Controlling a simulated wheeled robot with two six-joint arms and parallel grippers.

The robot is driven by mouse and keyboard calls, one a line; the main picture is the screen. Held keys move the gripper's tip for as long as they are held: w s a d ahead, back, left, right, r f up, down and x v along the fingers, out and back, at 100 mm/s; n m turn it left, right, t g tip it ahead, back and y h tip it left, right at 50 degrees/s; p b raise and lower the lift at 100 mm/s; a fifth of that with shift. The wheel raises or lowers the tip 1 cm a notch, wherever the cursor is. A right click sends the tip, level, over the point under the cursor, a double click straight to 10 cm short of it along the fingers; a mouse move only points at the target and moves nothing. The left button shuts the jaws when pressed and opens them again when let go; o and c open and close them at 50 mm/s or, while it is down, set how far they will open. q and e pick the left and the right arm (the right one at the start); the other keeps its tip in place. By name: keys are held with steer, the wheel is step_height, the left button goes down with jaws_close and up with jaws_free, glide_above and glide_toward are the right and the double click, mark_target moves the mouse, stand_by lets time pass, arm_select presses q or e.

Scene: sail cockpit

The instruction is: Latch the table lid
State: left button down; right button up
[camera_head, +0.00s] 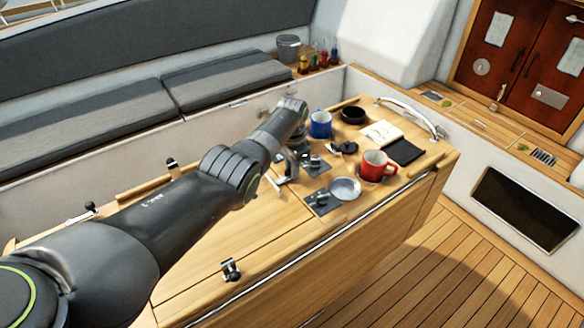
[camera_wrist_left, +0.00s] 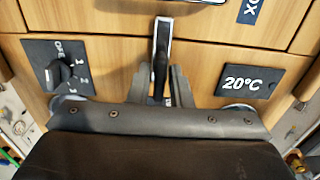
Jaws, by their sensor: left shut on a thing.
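The wooden table (camera_head: 250,225) runs across the head view, with seams across its top marking the lid panels. My left arm reaches over it from the left. My left gripper (camera_wrist_left: 160,92) is shut on a narrow dark latch lever (camera_wrist_left: 161,45) with bright metal edges, standing between the two fingers on a wood surface. In the head view a silvery metal part (camera_head: 281,181) shows on the tabletop below my wrist; the fingertips are mostly hidden there. A small dark latch fitting (camera_head: 231,270) sits at the table's near edge. My right gripper is not in view.
A blue mug (camera_head: 321,124), red mug (camera_head: 376,165), metal dish (camera_head: 345,188), black bowl (camera_head: 352,115) and notebook (camera_head: 383,133) crowd the table's right part.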

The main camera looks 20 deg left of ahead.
arm_select(q)
steer(key=shift+w, duration=0.1)
steer(key=c, duration=1.4)
jaws_free()
steer(key=shift+c, duration=0.2)
steer(key=shift+r, duration=0.1)
steer(key=shift+r, duration=0.25)
step_height(320, 180, up, 5)
steer(key=shift+r, duration=0.1)
step_height(320, 180, up, 12)
steer(key=b, duration=0.2)
steer(key=shift+f, duration=0.2)
steer(key=shift+f, duration=0.1)
